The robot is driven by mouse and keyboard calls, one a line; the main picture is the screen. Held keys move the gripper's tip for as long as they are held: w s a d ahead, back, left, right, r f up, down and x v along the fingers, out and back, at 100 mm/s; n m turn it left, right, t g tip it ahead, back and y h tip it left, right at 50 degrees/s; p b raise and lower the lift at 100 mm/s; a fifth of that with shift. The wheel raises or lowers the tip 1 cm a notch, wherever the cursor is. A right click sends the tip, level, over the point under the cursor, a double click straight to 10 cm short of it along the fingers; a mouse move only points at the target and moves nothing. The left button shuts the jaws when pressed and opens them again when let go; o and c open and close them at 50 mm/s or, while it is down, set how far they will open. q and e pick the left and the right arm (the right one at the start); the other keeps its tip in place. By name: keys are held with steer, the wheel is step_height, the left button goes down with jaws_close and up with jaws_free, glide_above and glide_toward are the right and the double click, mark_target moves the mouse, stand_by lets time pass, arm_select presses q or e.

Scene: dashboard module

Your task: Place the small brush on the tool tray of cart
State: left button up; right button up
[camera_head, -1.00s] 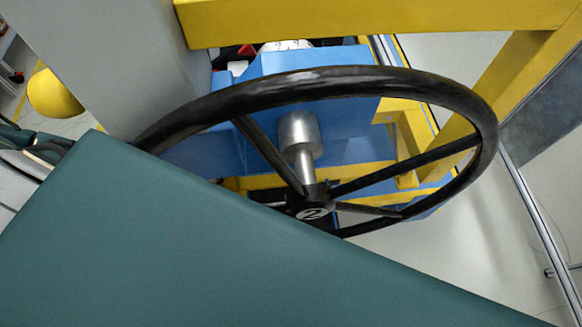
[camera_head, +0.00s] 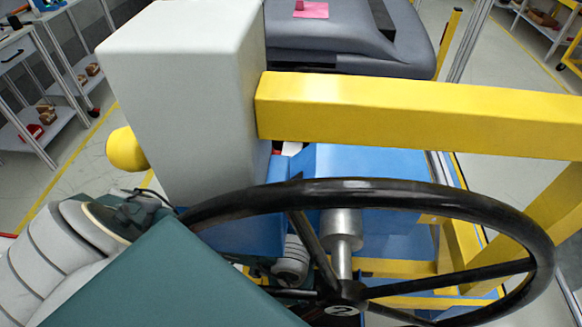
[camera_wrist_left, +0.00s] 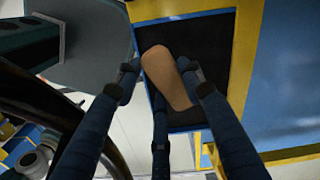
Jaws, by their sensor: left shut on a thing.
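In the left wrist view my left gripper (camera_wrist_left: 164,85) is shut on a tan, rounded, elongated thing (camera_wrist_left: 165,70), which I take to be the small brush. Its bristles cannot be made out. Behind it is a dark rectangular surface (camera_wrist_left: 205,45) with blue and yellow edges; I cannot tell whether they touch. In the head view my left arm comes in at the lower left, and its fingers and the held thing are hidden. My right gripper is not in view. I cannot identify the cart's tool tray with certainty.
A black steering wheel (camera_head: 430,190) and a dark green panel (camera_head: 180,275) fill the near side. A tall grey block (camera_head: 185,100) and a yellow beam (camera_head: 420,115) stand behind them. Shelved metal stands (camera_head: 45,130) are at the upper left, with clear floor before them.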

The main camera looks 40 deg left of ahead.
arm_select(q)
step_height(320, 180, down, 5)
steer(key=b, duration=0.3)
steer(key=shift+f, duration=0.15)
steer(key=shift+f+b, duration=0.55)
steer(key=shift+b, duration=0.05)
steer(key=o, duration=1.2)
steer(key=shift+r, duration=0.1)
steer(key=shift+o, duration=0.2)
steer(key=shift+r, duration=0.1)
